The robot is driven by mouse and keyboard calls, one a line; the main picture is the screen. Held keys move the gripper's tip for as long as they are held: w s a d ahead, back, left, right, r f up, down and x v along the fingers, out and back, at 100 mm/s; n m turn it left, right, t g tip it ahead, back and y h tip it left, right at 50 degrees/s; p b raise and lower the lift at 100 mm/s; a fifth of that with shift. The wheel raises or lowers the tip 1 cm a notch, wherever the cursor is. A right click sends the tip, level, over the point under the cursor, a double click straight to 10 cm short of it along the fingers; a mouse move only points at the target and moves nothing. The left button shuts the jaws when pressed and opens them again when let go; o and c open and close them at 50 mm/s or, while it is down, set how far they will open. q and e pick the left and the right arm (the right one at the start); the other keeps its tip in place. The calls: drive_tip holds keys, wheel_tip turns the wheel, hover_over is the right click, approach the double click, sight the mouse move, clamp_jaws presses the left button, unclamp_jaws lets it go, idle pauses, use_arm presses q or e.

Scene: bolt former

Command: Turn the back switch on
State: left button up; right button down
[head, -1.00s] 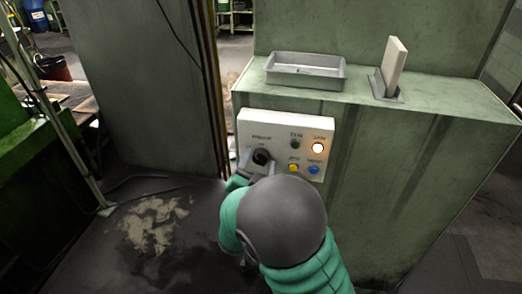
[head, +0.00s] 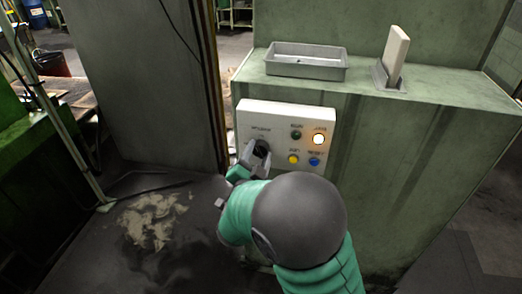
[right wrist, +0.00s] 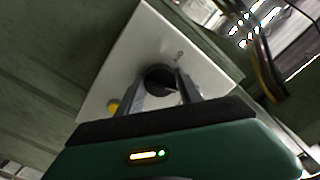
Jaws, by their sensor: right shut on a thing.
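A white control panel (head: 285,118) is fixed to the front of the green machine cabinet. It carries a black rotary switch (head: 261,149) at its left, a lit button (head: 319,139), a dark green button (head: 296,135), a yellow button (head: 293,159) and a blue button (head: 314,162). My right gripper (head: 254,156) is at the rotary switch, shut on it, with a finger on either side. In the right wrist view the fingers flank the black knob (right wrist: 160,79). My forearm hides the panel's lower edge. My left gripper is not in view.
A grey tray (head: 306,67) and an upright pale block in a grey holder (head: 393,56) stand on the cabinet's top ledge (head: 440,90). A dark grey panel (head: 150,80) stands left of the cabinet. The stained floor (head: 150,220) at lower left is open.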

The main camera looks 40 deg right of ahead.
drive_tip(key=shift+f+m+b, duration=0.25)
drive_tip(key=shift+m+b, duration=0.1)
drive_tip(key=shift+m, duration=0.05)
drive_tip(key=shift+r+m, duration=0.15)
drive_tip(key=shift+m, duration=0.15)
drive_tip(key=m+b, duration=0.1)
drive_tip(key=b, duration=0.1)
drive_tip(key=shift+f+m+b, duration=0.2)
drive_tip(key=shift+m+b, duration=0.1)
drive_tip(key=shift+r+m+b, duration=0.1)
drive_tip(key=shift+m+b, duration=0.75)
drive_tip(key=shift+m, duration=0.05)
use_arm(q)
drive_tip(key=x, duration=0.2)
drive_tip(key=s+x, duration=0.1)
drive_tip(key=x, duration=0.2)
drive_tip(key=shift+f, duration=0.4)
use_arm(e)
drive_tip(key=shift+r, duration=0.1)
drive_tip(key=c, duration=0.8)
unclamp_jaws()
drive_tip(key=shift+c, duration=0.2)
use_arm(q)
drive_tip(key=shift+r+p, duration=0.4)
drive_tip(key=shift+p, duration=0.05)
use_arm(e)
drive_tip(key=v, duration=0.8)
